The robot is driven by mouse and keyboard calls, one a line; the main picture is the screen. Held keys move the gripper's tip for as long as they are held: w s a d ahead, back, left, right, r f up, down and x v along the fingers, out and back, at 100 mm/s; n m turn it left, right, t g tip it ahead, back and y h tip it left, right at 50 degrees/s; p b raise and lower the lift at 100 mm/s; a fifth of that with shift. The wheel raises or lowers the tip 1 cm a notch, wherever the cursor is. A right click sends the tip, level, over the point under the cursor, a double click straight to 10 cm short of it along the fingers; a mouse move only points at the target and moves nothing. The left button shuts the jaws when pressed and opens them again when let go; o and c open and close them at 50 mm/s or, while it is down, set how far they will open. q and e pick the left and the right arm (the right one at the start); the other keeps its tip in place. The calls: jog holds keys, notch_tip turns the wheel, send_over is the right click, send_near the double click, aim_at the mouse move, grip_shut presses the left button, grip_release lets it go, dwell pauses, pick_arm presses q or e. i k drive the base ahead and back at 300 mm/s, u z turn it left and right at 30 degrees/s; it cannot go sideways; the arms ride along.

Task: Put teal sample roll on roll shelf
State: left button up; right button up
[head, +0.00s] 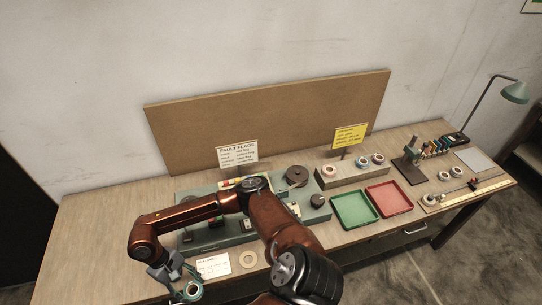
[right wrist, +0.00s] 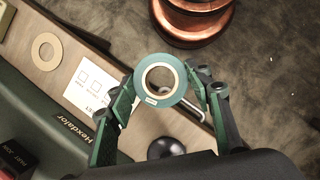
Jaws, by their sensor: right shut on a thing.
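The teal sample roll (right wrist: 141,72) is a teal ring with a pale core, and its open hole faces the right wrist camera. My right gripper (right wrist: 163,84) is shut on it, with one finger at each side of its rim. In the head view the right gripper (head: 177,280) holds the teal roll (head: 186,296) at the lower left, by the bench's front edge. A long block (head: 346,178) behind the trays, with 3 rolls on top, looks like the roll shelf. It stands far to the right of the held roll. My left gripper is not in view.
A green tray (head: 354,209) and a red tray (head: 389,198) stand in front of the block. A grey-green machine (head: 215,243) lies partly behind my right arm. A yellow sign (head: 349,136) rises behind the block. A flat ring (head: 247,259) and a white card (head: 214,267) lie near the front edge.

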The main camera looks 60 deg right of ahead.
aim_at(347, 168)
jog(key=u, duration=1.7)
jog(key=k, duration=1.05)
